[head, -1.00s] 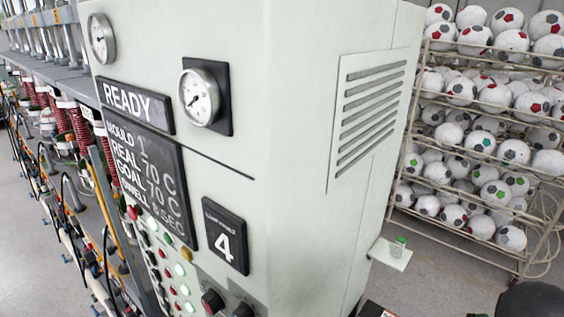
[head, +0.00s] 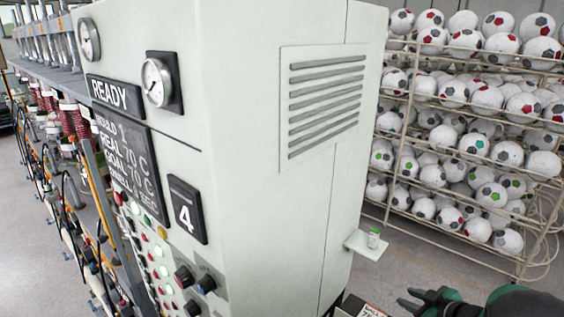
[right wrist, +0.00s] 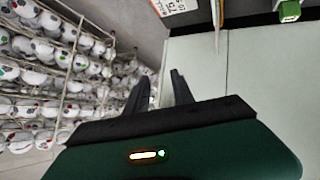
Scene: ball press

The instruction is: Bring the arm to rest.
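My right gripper (head: 408,298) shows at the lower right of the head view, to the right of the grey press cabinet (head: 255,220) and below a small shelf. Its dark fingers are apart and hold nothing. In the right wrist view the two fingers (right wrist: 159,75) also stand apart with an empty gap, in front of the pale cabinet side and the ball rack. The cabinet's panel reads READY, and a plate below shows 4. My left gripper is not in view.
A wire rack (head: 437,226) full of soccer balls stands behind. A printed card (head: 372,311) lies at the bottom edge. Floor shows between cabinet and rack.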

